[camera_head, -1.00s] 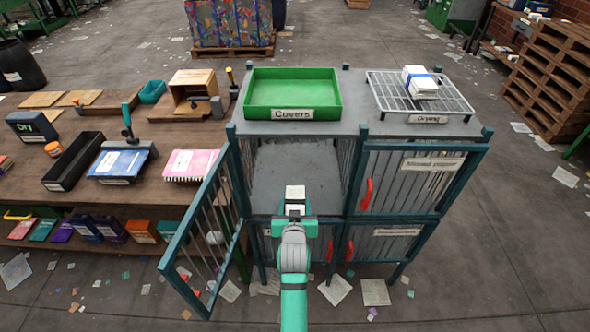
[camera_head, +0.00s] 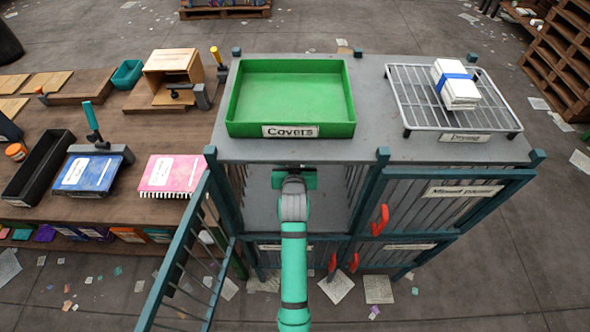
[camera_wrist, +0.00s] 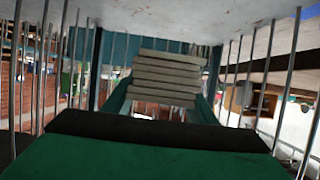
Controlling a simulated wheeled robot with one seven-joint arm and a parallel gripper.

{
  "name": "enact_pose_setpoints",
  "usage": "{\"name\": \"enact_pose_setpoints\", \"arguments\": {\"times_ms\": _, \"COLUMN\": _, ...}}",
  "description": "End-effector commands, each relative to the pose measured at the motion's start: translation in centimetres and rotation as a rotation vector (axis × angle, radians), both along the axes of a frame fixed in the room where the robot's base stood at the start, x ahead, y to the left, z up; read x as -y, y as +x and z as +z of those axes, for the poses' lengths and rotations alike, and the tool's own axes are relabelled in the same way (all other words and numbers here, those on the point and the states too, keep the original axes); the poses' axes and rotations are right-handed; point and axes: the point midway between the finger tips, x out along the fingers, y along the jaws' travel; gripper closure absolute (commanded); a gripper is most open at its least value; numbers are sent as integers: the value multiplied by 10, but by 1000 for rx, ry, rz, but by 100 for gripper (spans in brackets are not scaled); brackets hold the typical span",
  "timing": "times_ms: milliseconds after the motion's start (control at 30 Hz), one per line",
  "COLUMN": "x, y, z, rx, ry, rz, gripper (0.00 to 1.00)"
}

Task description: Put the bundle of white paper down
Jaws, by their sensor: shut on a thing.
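My gripper (camera_head: 294,180) reaches into the open upper-left compartment of the barred cabinet, its front end under the cabinet's top. In the wrist view its two green fingers (camera_wrist: 163,102) are shut on the bundle of white paper (camera_wrist: 166,75), a stack of pale layers held between bars on both sides. The head view hides the bundle under the top. I cannot tell whether the bundle touches the compartment's grey floor (camera_head: 262,205). The compartment's barred door (camera_head: 180,262) stands open to the left.
On the cabinet top (camera_head: 370,100) stand a green "Covers" tray (camera_head: 290,90) and a wire "Drying" rack (camera_head: 411,98) bearing another blue-banded white bundle (camera_head: 456,84). The neighbouring compartment door with a red handle (camera_head: 380,220) is shut. A workbench (camera_head: 140,120) with books stands left.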

Motion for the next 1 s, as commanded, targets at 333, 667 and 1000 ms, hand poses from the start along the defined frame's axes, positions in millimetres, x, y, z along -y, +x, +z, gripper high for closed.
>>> {"name": "enact_pose_setpoints", "arguments": {"times_ms": 333, "x": -2, "y": -1, "z": -53, "rx": -2, "ry": -1, "rz": 4, "gripper": 79}}
{"name": "enact_pose_setpoints", "arguments": {"times_ms": 667, "x": -2, "y": 0, "z": -81, "rx": -2, "ry": 0, "rz": 2, "gripper": 79}}
{"name": "enact_pose_setpoints", "arguments": {"times_ms": 1000, "x": 0, "y": 0, "z": -98, "rx": 2, "ry": 0, "rz": 0, "gripper": 79}}
